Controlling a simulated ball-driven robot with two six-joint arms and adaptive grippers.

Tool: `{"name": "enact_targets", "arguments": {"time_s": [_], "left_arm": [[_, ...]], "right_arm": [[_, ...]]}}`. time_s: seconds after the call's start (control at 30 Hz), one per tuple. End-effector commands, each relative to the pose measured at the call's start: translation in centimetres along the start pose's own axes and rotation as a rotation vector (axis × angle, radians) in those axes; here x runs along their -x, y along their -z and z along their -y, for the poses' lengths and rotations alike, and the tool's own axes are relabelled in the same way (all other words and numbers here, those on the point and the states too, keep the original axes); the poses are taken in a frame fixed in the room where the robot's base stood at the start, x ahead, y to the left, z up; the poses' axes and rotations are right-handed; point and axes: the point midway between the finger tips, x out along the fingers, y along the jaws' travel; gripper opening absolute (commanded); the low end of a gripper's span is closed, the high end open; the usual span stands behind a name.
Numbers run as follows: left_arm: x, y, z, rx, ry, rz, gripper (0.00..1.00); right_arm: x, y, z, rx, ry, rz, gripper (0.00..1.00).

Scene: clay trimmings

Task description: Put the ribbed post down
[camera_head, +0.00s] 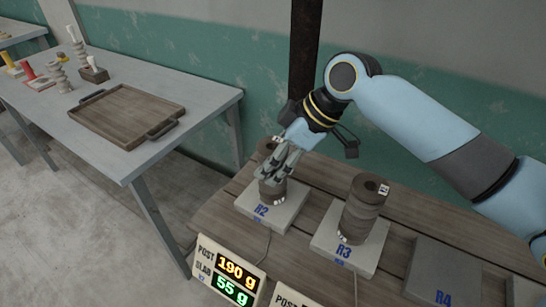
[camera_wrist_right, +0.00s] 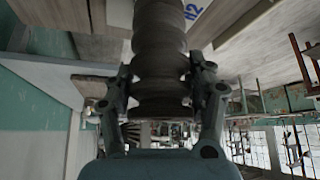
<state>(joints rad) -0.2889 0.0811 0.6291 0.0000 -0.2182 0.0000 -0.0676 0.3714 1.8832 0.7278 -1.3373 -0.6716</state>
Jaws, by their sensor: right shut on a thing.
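My right gripper (camera_head: 277,168) is shut around the middle of a dark, brown-grey ribbed post (camera_head: 271,193), which stands upright over the slab marked R2 (camera_head: 290,210). The post's lower end appears at the slab's surface, but I cannot tell whether it bears on it. The fingers hide part of its side. In the right wrist view the post (camera_wrist_right: 160,47) runs between both fingers, which press on it from either side. A display (camera_head: 231,269) in front reads post 190 g and slab 55 g. My left gripper is not in view.
A similar ribbed post (camera_head: 364,207) stands on the slab marked R3 (camera_head: 330,238). The slab marked R4 (camera_head: 450,262) is bare. On the grey table (camera_head: 205,85) at left lie an empty wooden tray (camera_head: 125,112) and several small clay pieces farther back.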

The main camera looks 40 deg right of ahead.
Motion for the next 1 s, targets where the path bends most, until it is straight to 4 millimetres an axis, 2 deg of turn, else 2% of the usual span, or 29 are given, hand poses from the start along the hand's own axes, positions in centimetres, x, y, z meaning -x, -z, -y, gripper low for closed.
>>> {"name": "enact_targets", "arguments": {"time_s": [0.23,0.27,0.43,0.77,0.87,1.0], "left_arm": [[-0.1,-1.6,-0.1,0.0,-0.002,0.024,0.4],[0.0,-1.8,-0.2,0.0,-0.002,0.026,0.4],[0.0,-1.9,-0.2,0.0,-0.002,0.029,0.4],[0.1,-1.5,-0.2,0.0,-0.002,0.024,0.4],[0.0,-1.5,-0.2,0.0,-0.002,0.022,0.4],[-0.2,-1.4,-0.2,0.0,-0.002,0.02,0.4]], "right_arm": [[-0.2,0.0,0.0,0.001,-0.001,-0.002,0.0],[-0.2,-0.1,0.0,0.0,0.0,0.0,0.58],[-0.1,-0.1,0.0,0.0,0.0,0.0,0.8],[0.1,0.1,0.0,0.0,0.0,0.0,0.81],[1.1,0.0,-0.1,0.002,-0.002,0.001,0.81],[4.0,-0.1,-0.2,0.007,-0.004,0.005,0.81]]}}
